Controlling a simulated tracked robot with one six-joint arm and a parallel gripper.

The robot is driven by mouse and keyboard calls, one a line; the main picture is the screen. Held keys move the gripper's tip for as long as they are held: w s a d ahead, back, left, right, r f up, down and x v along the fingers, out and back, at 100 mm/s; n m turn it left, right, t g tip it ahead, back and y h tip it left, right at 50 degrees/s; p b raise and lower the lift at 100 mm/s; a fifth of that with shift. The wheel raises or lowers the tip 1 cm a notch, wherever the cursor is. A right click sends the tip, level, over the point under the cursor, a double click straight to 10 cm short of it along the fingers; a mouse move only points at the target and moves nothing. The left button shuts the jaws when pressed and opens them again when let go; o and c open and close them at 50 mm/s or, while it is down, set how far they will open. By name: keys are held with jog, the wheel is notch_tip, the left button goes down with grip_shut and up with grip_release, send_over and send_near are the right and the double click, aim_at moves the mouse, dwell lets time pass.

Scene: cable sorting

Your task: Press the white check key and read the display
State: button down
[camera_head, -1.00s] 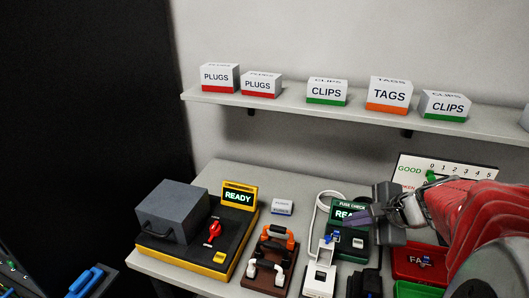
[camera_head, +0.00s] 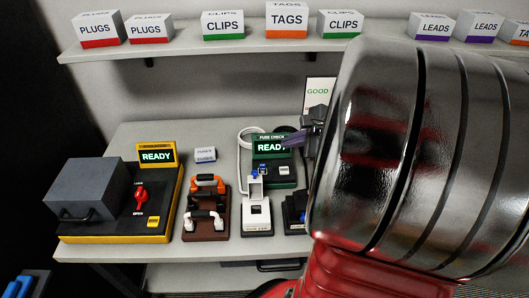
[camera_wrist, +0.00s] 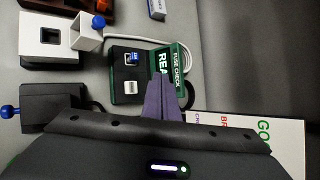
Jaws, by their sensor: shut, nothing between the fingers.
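The fuse check unit (camera_head: 262,180) is a dark green box with a raised display (camera_head: 268,147) at its back. In the wrist view the fingers (camera_wrist: 162,98) cover part of the display, beside the key.
A white fuse holder stand (camera_head: 256,214) and a black unit (camera_head: 294,212) stand in front. A brown rack (camera_head: 206,222) and a yellow-trimmed tester (camera_head: 116,228) reading READY are to the left. A shelf of labelled boxes (camera_head: 222,26) runs above. My arm hides the right side.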

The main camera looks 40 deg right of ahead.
aim_at(287, 171)
jog(key=shift+f, duration=3.8)
jog(key=shift+f, duration=0.15)
jog(key=shift+f, duration=0.3)
jog(key=shift+f, duration=0.35)
jog(key=shift+r, duration=0.8)
